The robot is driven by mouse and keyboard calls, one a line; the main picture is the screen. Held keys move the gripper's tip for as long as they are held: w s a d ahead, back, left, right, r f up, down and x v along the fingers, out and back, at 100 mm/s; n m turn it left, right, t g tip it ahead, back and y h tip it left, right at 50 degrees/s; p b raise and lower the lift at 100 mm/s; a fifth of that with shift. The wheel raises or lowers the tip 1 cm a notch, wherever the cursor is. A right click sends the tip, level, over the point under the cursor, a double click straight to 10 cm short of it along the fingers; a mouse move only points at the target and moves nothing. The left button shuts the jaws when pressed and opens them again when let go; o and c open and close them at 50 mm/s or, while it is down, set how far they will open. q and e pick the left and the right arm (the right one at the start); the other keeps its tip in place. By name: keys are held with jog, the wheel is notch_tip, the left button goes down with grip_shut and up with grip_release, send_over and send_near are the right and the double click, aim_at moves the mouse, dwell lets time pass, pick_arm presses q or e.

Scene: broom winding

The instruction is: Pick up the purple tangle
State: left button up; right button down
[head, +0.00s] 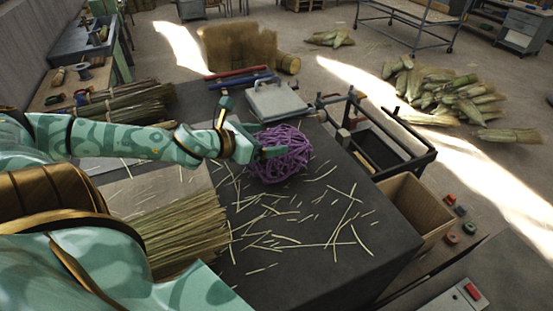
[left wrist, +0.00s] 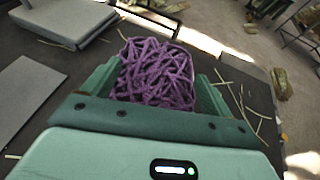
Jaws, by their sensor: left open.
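The purple tangle (head: 279,154) is a loose ball of purple strands on the dark tabletop. My left gripper (head: 262,145) reaches in from the left and is at the tangle. In the left wrist view the tangle (left wrist: 156,72) fills the space between the two green fingers of the gripper (left wrist: 158,85), which are open on either side of it. Whether the fingers touch it is not clear. My right gripper does not show in either view.
The dark table (head: 300,245) has scattered straw pieces in front of the tangle. A grey box-like device (head: 274,101) stands behind it. A black metal frame (head: 385,150) and an open wooden box (head: 412,212) are at the right. A straw bundle (head: 180,232) lies at the left.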

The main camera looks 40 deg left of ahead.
aim_at(277, 137)
pick_arm(q)
jog(key=shift+w+f+b, duration=0.4)
jog(key=shift+w+b, duration=0.1)
jog(key=shift+x, duration=1.1)
jog(key=shift+w+d+f, duration=0.15)
jog(key=shift+w+f, duration=0.1)
jog(key=shift+w, duration=0.3)
jog(key=c, duration=1.3)
jog(key=shift+c, duration=0.7)
jog(key=shift+r+p, duration=0.15)
jog(key=shift+p, duration=0.15)
